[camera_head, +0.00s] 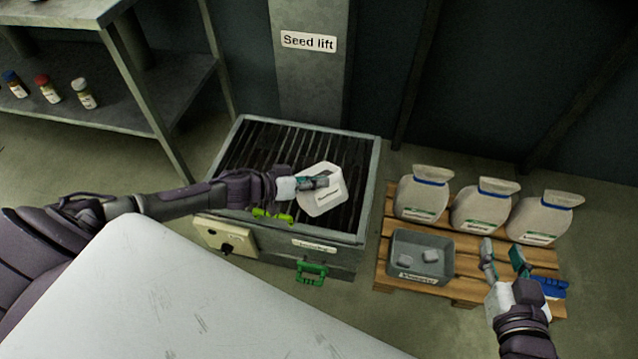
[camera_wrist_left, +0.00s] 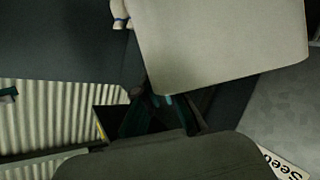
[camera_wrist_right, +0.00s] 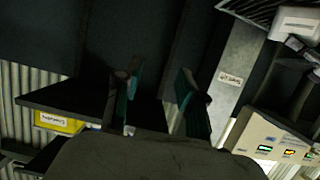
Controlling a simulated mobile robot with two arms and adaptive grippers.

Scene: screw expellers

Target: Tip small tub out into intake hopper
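The small tub (camera_head: 326,203) is white with a label and is held over the barred intake hopper (camera_head: 371,160). My left gripper (camera_head: 320,182) is shut on the tub at its upper side. The tub looks tilted; its opening and contents cannot be made out. The tub fills the top of the left wrist view (camera_wrist_left: 220,45) and shows small at the top right of the right wrist view (camera_wrist_right: 298,22). My right gripper (camera_head: 505,260) is open and empty above the wooden pallet (camera_head: 465,243); its fingers stand apart in the right wrist view (camera_wrist_right: 158,100).
Several pale sacks with blue bands (camera_head: 424,196) stand on the pallet. A grey bin (camera_head: 446,268) there holds small pale blocks, and a blue item (camera_head: 553,288) lies to its right. A green handle (camera_head: 311,272) and a control box (camera_head: 226,238) are on the hopper's front. A shelf (camera_head: 172,95) stands left.

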